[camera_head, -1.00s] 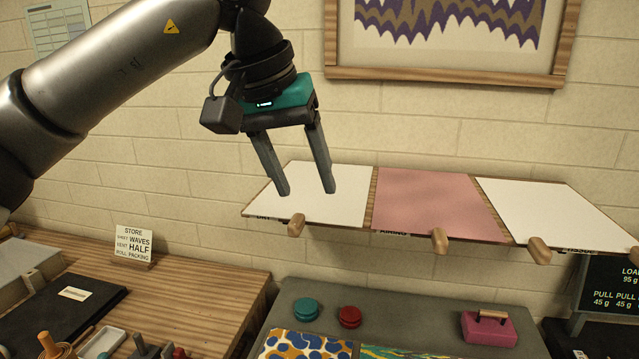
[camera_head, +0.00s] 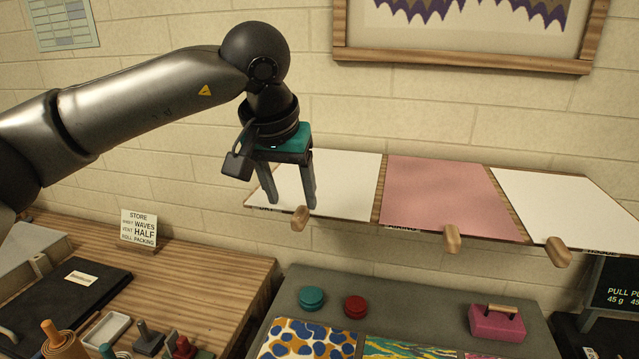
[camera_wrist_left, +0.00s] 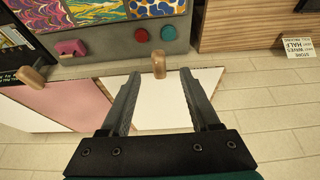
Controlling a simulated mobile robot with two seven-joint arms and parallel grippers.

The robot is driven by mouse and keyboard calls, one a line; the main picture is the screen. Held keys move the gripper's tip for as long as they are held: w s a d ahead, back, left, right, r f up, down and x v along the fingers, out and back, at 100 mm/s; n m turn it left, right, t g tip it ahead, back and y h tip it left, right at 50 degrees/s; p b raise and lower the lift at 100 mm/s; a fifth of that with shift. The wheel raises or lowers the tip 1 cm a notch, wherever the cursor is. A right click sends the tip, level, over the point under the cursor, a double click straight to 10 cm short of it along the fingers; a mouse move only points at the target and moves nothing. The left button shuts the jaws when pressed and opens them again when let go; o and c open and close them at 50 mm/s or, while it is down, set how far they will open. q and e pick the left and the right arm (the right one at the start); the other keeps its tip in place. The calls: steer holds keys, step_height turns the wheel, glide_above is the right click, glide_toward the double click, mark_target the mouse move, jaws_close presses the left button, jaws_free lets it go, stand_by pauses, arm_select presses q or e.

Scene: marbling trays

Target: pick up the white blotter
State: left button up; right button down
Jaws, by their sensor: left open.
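Two flat white sheets lie on a wooden wall shelf, one at the left (camera_head: 345,190) and one at the right (camera_head: 560,205); they look like blotters. A pink sheet (camera_head: 432,190) lies between them. My left gripper (camera_head: 290,205) is open and empty, fingers down, over the left part of the left white sheet. In the left wrist view this white sheet (camera_wrist_left: 160,100) shows between the open fingers, with a wooden peg (camera_wrist_left: 159,62) at its front edge just beyond the tips. I cannot tell whether the fingertips touch it. My right gripper is not in view.
A grey bench (camera_head: 400,302) below the shelf holds a teal tin (camera_head: 311,297), a red tin (camera_head: 355,306), a pink block with a wooden handle (camera_head: 497,322) and marbled sheets. A wooden table (camera_head: 200,275) stands at the left with a sign (camera_head: 139,228). The brick wall is close behind.

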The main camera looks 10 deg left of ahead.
mark_target(297, 217)
arm_select(q)
steer(key=shift+p+x, duration=0.5)
steer(key=shift+x, duration=1.85)
steer(key=shift+s, duration=0.1)
jaws_close()
